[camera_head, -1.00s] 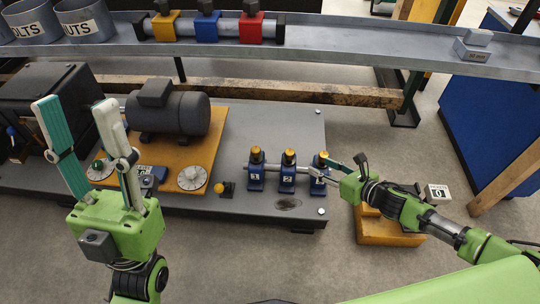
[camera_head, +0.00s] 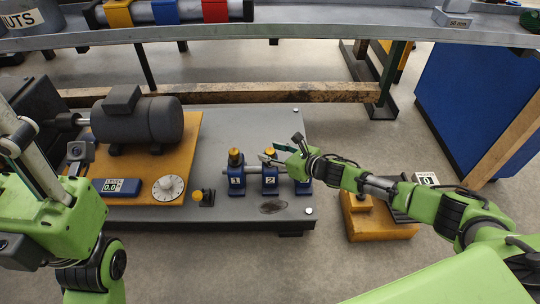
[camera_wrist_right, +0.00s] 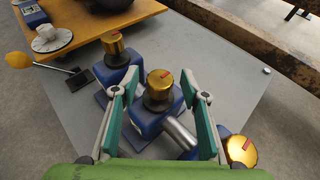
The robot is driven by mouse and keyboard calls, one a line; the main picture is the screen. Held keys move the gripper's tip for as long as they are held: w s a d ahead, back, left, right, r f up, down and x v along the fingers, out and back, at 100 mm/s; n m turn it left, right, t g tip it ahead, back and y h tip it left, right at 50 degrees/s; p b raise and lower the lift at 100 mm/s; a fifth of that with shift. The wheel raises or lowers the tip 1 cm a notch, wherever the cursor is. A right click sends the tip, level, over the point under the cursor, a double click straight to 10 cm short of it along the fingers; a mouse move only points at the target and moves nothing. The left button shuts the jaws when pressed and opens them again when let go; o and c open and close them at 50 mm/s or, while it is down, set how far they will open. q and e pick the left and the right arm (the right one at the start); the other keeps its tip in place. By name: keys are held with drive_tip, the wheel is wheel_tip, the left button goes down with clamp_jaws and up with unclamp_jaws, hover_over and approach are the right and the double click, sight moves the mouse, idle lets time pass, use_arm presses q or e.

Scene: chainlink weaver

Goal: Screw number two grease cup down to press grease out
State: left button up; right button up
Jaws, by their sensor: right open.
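Three blue lubricator blocks with brass caps stand in a row on the grey plate. Number two, labelled 2 (camera_head: 269,180), is the middle one. Its brass cap (camera_wrist_right: 158,88) carries a red mark in the right wrist view. My right gripper (camera_head: 266,156) is at number two's cap. In the wrist view its open fingers (camera_wrist_right: 158,82) stand on either side of that cap, with gaps showing. Number one (camera_head: 236,180) is to the left, and the third block (camera_head: 302,186) is partly hidden under my right arm. My left gripper (camera_head: 18,140) is cut off at the left edge.
A dark motor (camera_head: 138,122) and a white dial (camera_head: 168,188) sit on an orange board to the left. A grey shelf (camera_head: 330,27) runs across the back. A yellow block (camera_head: 380,228) is on the floor to the right.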

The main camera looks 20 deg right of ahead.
drive_tip(key=shift+w+a+f, duration=0.2)
drive_tip(key=shift+w+a, duration=0.1)
drive_tip(key=shift+w, duration=0.2)
drive_tip(key=c, duration=1.1)
drive_tip(key=shift+s+a+m+h, duration=0.1)
drive_tip(key=shift+m+h, duration=0.3)
